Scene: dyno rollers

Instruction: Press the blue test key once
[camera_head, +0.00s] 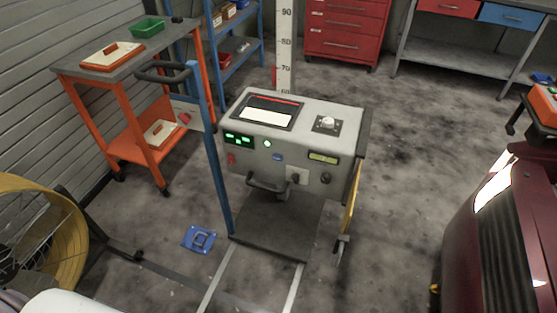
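The grey test console (290,137) stands in the middle of the view on a dark base. A small blue key (277,157) shows on its front face, below and right of a lit green round lamp (267,143). The blue key is too small to tell whether it is pressed in. Nothing covers it. Neither of my grippers shows in the view.
A blue upright post (207,130) stands at the console's left. An orange cart (90,95) is further left, a yellow fan (60,225) lower left. A dark red car (490,240) fills the lower right. A blue item (199,239) lies on the floor.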

